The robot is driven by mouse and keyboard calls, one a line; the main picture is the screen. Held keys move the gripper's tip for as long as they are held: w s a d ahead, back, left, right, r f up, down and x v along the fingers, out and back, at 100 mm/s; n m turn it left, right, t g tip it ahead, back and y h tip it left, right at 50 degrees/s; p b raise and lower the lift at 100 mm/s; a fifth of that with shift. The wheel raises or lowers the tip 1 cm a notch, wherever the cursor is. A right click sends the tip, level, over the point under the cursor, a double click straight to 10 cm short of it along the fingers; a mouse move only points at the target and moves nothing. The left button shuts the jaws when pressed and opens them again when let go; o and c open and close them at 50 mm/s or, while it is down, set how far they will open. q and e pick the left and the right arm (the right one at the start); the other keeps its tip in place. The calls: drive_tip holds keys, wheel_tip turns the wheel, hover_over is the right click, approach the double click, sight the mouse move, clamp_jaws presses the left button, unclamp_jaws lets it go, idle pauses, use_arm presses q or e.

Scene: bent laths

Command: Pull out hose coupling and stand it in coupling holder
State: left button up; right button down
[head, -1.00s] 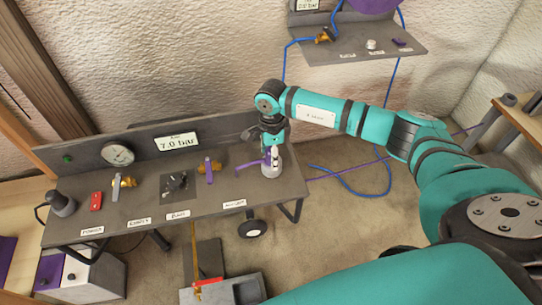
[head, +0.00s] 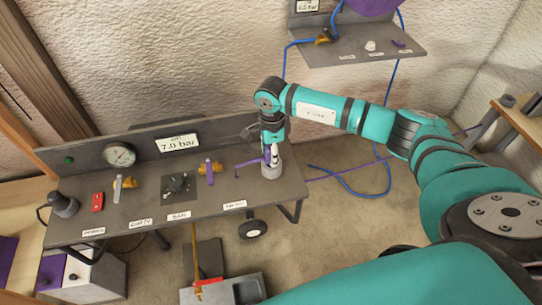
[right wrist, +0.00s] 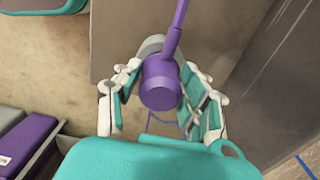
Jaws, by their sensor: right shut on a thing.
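My right gripper (head: 270,158) points down at the right end of the grey bench. Its white and teal fingers (right wrist: 160,97) stand on both sides of a purple round piece, which looks like the hose coupling (right wrist: 158,84), and are shut on it. A thin purple arm runs from this piece, up in the wrist view and left in the head view. A short grey cylinder (head: 271,171) is right under the fingers. I cannot tell whether the piece is still seated in it. I cannot make out which part is the coupling holder. My left gripper is out of view.
A wall shelf (head: 360,49) is behind. A blue hose (head: 350,187) lies on the floor to the right.

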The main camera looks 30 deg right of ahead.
drive_tip(key=shift+r+p, duration=1.35)
drive_tip(key=shift+r, duration=1)
drive_tip(key=shift+s, duration=0.1)
